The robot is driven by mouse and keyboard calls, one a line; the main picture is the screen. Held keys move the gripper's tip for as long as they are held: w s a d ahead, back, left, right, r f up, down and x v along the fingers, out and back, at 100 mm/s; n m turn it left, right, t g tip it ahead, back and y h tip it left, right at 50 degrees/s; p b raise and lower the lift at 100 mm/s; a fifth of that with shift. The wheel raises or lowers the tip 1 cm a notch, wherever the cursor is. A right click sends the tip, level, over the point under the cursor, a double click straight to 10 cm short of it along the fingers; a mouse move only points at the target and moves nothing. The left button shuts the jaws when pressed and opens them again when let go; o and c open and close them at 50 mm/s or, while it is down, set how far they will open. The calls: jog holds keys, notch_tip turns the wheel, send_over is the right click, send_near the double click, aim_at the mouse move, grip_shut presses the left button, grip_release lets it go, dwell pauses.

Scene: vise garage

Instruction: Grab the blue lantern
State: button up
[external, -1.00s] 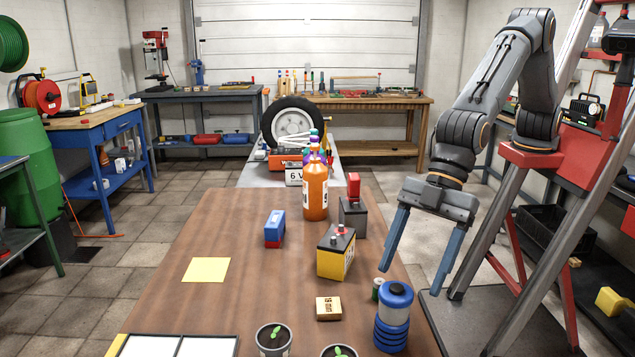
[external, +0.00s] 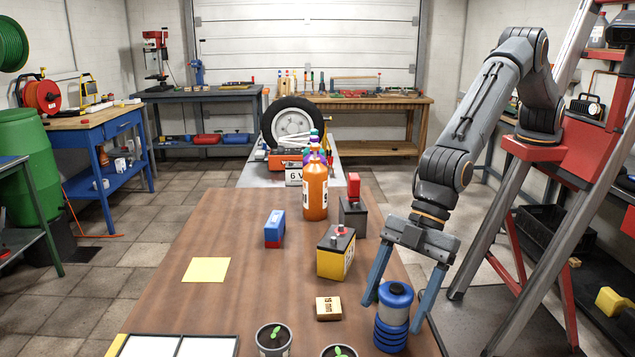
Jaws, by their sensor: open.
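The blue lantern (external: 392,322) stands upright at the right front of the brown table (external: 215,310). My gripper (external: 392,316) is open and points down. One blue-grey finger is at the lantern's upper left and the other at its right side. In this view both fingers overlap the lantern's edges or come close to them. I cannot tell whether they touch it.
A wooden block (external: 328,308) marked in mm lies left of the lantern. A yellow-and-black battery (external: 336,252) stands behind it. Potted seedlings (external: 273,340) stand at the front. An orange bottle (external: 315,190) is farther back. The table is clear around the yellow sheet (external: 206,270).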

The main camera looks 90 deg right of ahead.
jog(key=c, duration=1.7)
jog(key=shift+c, duration=0.4)
jog(key=shift+r, duration=0.15)
